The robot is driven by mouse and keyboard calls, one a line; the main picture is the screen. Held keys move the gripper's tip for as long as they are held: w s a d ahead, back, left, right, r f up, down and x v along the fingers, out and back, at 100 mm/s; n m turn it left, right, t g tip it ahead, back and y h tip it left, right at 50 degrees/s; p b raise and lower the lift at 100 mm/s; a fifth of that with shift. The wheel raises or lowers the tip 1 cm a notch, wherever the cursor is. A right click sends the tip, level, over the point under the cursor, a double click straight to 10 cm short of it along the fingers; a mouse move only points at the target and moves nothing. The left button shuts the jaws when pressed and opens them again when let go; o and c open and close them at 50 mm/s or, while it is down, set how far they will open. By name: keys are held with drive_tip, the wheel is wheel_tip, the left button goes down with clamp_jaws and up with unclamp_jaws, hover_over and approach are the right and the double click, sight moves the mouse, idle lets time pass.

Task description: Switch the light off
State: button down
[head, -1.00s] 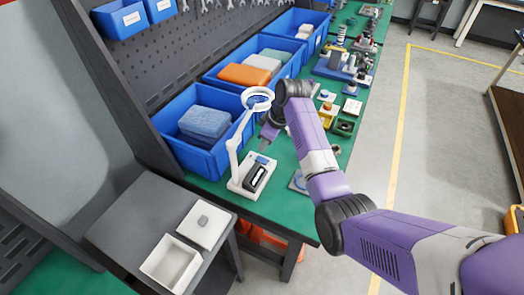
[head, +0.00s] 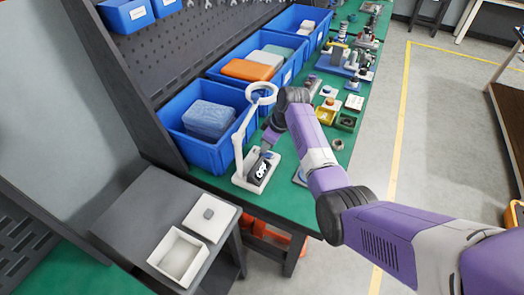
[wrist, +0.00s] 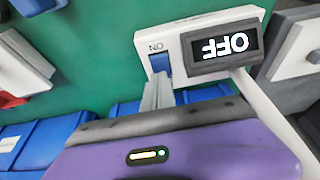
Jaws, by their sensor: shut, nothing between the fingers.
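The light is a white ring lamp (head: 262,93) on a white arm, standing on a white base (head: 241,181) at the front of the green bench. The base carries a dark display (head: 262,170) that reads OFF; the display (wrist: 222,46) also shows upside down in the wrist view. Beside the display is a blue switch (wrist: 160,64) with a label next to it. My gripper (wrist: 158,86) is shut and empty, its fingertips at the near edge of the switch. I cannot tell whether they touch it. In the head view my gripper (head: 267,148) is just above the base.
A blue bin (head: 197,151) with a blue sponge-like block stands behind the lamp. Another blue bin (head: 228,89) holds orange and grey blocks. Small parts crowd the bench to the right. A grey side table (head: 150,205) with a white box (head: 178,257) stands at the front left.

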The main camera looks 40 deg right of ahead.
drive_tip(key=shift+a+f, duration=0.1)
drive_tip(key=shift+a, duration=0.15)
drive_tip(key=shift+d, duration=0.3)
drive_tip(key=shift+s+d+p, duration=0.2)
drive_tip(key=shift+s+p, duration=0.55)
drive_tip(key=shift+s, duration=0.1)
